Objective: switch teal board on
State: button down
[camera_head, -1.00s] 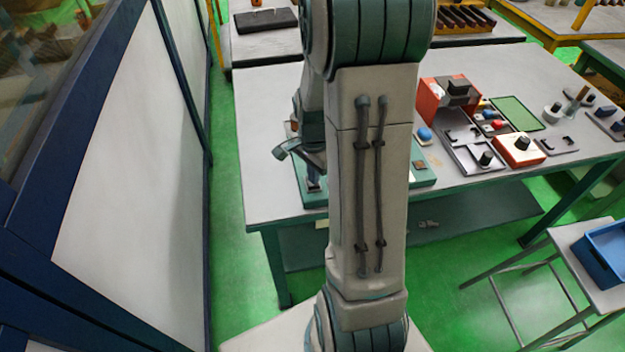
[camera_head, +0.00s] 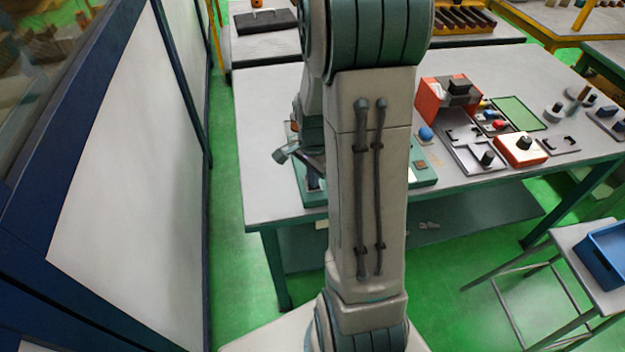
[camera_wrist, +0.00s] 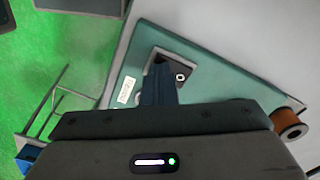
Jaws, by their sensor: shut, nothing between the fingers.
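The teal board (camera_head: 423,175) lies on the near left part of the table, mostly hidden behind my arm in the head view. In the wrist view the teal board (camera_wrist: 215,82) fills the middle, with a small white label (camera_wrist: 126,90) near one edge. A dark recessed plate with a small light ring (camera_wrist: 180,77) is set in it. My gripper (camera_wrist: 160,78) is shut and empty, its fingers over or beside that plate; I cannot tell whether they touch it. The gripper's tips are hidden in the head view.
A copper-coloured spool (camera_wrist: 290,124) stands at the board's edge. To the right on the table (camera_head: 270,110) are a red machine (camera_head: 430,100), a blue knob (camera_head: 425,133), grey trays (camera_head: 476,158) and a red box with a black knob (camera_head: 520,150). A blue bin (camera_head: 608,250) sits on a stool.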

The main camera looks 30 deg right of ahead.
jog(key=shift+r+p, duration=2.55)
jog(key=shift+r, duration=0.85)
jog(key=shift+r, duration=0.1)
jog(key=s+a+r+n+t, duration=0.3)
jog(key=s+a+r+n, duration=0.9)
jog(key=r+n, duration=0.3)
jog(key=shift+s+r+t, duration=0.35)
jog(key=shift+r+t, duration=0.05)
jog(key=shift+r, duration=0.05)
